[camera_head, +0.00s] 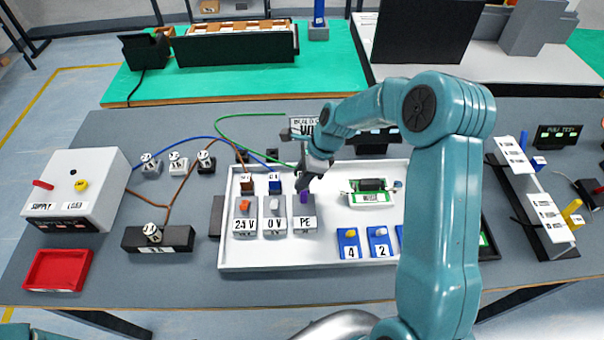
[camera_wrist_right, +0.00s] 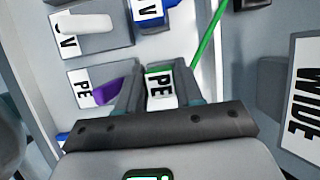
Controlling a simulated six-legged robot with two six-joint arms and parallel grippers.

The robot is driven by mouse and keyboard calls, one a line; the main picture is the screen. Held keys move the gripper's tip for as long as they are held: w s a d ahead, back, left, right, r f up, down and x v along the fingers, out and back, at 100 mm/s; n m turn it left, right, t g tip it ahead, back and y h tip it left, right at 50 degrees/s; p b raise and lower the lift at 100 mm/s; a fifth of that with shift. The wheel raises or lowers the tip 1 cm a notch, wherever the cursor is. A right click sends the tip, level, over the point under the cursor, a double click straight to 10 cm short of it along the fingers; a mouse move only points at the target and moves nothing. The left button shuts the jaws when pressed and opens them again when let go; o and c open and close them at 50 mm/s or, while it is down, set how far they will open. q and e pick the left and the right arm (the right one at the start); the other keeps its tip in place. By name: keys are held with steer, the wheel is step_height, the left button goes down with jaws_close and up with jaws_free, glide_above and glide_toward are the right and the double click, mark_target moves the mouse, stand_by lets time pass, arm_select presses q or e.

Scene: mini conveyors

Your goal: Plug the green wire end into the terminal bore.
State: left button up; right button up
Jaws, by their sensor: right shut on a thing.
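The green wire (camera_head: 222,127) loops over the back of the white tray toward my right gripper (camera_head: 304,182). In the right wrist view the wire (camera_wrist_right: 209,42) runs up to the right. That gripper (camera_wrist_right: 158,72) is shut on the green wire end (camera_wrist_right: 160,88), a piece with a white PE label and a green edge. The grey PE terminal (camera_head: 305,224) has a purple lever (camera_head: 304,197); the lever also shows in the right wrist view (camera_wrist_right: 108,92), just left of the fingers. The gripper is over the terminal's back part. The terminal bore is hidden. My left gripper is out of view.
The 24 V terminal (camera_head: 245,226) and 0 V terminal (camera_head: 274,226) stand left of PE, with a brown-wire plug (camera_head: 246,187) and a blue-wire plug (camera_head: 274,184) behind them. Blue blocks (camera_head: 348,244) and a green-framed part (camera_head: 371,197) lie to the right in the white tray (camera_head: 330,172).

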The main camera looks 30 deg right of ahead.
steer(key=o, duration=1.1)
steer(key=v, duration=1.6)
steer(key=shift+r, duration=0.1)
